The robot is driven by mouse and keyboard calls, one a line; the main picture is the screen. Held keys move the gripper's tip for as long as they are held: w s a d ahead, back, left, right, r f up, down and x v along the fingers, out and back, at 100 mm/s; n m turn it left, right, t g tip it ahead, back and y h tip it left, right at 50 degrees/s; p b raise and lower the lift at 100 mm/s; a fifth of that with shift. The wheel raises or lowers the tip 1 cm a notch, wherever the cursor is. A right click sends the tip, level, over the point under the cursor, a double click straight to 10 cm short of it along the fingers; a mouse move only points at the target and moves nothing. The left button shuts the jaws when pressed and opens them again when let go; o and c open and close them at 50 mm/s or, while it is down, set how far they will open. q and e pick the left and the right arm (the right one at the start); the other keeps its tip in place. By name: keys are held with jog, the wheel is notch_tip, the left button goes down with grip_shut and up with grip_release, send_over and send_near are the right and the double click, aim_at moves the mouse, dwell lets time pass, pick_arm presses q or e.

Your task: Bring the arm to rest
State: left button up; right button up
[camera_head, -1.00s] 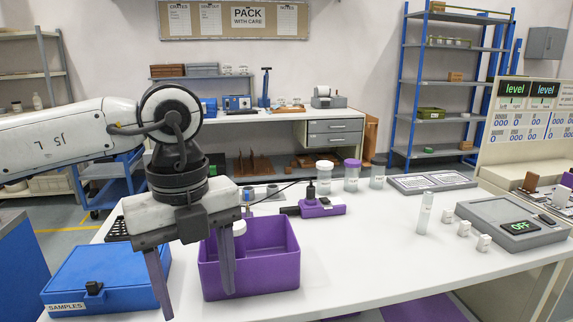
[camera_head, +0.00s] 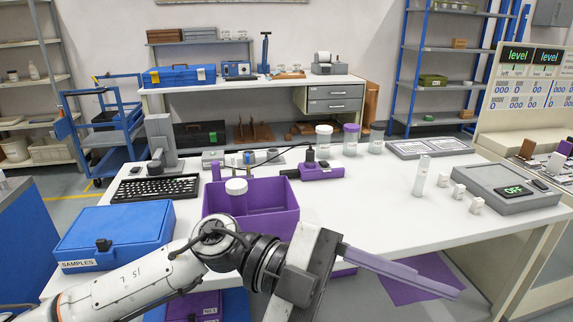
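My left arm comes in from the bottom left and lies low across the front of the table. My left gripper (camera_head: 438,284) points right, past the table's front edge. Its two purple-grey fingers overlap in this view, so their gap cannot be judged. I see nothing held between them. My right arm and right gripper are not in view.
A purple bin (camera_head: 270,191) with a white-capped container (camera_head: 236,187) stands just behind my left arm. A blue SAMPLES case (camera_head: 115,232) is at left, near the forearm. A keyboard (camera_head: 155,188) and a scale reading OFF (camera_head: 490,186) are on the table.

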pick_arm(q)
jog(key=w+a+n+t+h, duration=0.3)
jog(key=w+n+t+h, duration=0.4)
jog(key=w+n+t, duration=0.55)
jog(key=w+a+f+n+t+y, duration=0.4)
jog(key=a+f+n+t+y, duration=0.55)
jog(key=f+n+t, duration=0.3)
jog(key=s+a+f+n+g+y, duration=0.2)
jog(key=a+f+y, duration=0.2)
jog(key=f, duration=0.5)
jog(key=s+a+f+n+g+y, duration=0.1)
jog(key=s+a+f+n+y, duration=0.2)
jog(key=a+f, duration=0.35)
jog(key=s+a+f+n+g+y, duration=0.1)
jog(key=s+a+f+g+y, duration=0.2)
jog(key=s+f, duration=1)
notch_tip(320, 180, down, 3)
jog(key=a+g, duration=0.2)
jog(key=shift+a+r, duration=0.15)
jog(key=shift+a, duration=0.15)
jog(key=shift+s, duration=0.1)
